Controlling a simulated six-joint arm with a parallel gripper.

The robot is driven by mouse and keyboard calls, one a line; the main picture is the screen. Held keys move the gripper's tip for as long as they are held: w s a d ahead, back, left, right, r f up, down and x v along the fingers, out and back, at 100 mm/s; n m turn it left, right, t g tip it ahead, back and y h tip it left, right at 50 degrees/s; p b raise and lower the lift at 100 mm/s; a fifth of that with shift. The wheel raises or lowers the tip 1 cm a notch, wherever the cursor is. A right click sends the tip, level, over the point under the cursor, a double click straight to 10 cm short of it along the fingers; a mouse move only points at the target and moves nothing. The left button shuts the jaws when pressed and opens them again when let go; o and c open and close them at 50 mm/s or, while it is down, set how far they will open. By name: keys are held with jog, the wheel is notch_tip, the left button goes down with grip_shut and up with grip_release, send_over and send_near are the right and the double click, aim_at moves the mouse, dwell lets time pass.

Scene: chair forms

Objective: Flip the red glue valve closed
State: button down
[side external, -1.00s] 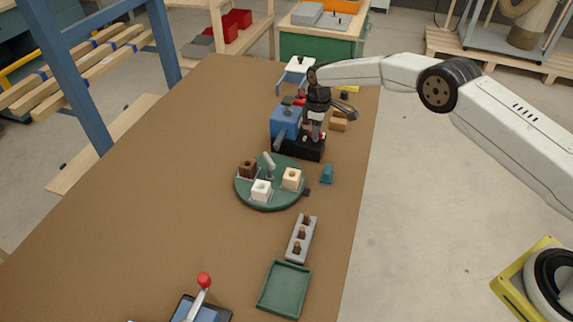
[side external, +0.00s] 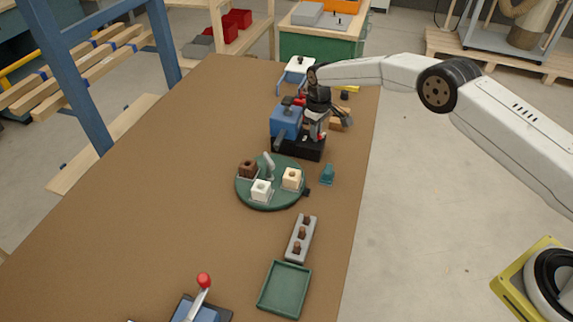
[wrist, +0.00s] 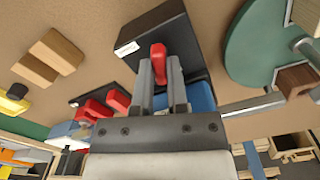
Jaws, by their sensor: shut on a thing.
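The red valve handle (wrist: 158,62) sits between the two fingertips of my gripper (wrist: 160,80) in the wrist view, and the gripper is shut on it. The handle rises from a black base block (wrist: 185,30) with a small white label. In the side view the black base (side external: 312,152) stands at the far right part of the table beside a blue block (side external: 286,122). My gripper (side external: 315,130) is low over that base there, and it hides most of the valve.
A green round plate (side external: 270,202) with brown, white and cream blocks stands nearer. A small teal piece (side external: 327,174), a grey strip (side external: 301,238) and a green tray (side external: 285,288) lie along the right edge. More red levers (wrist: 105,105) stand close by. The left table is clear.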

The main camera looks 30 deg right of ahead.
jog(key=m, duration=1.3)
jog(key=shift+m, duration=0.4)
jog(key=c, duration=0.6)
grip_release()
jog(key=shift+c, duration=0.2)
jog(key=shift+r, duration=0.15)
jog(key=shift+r, duration=3.75)
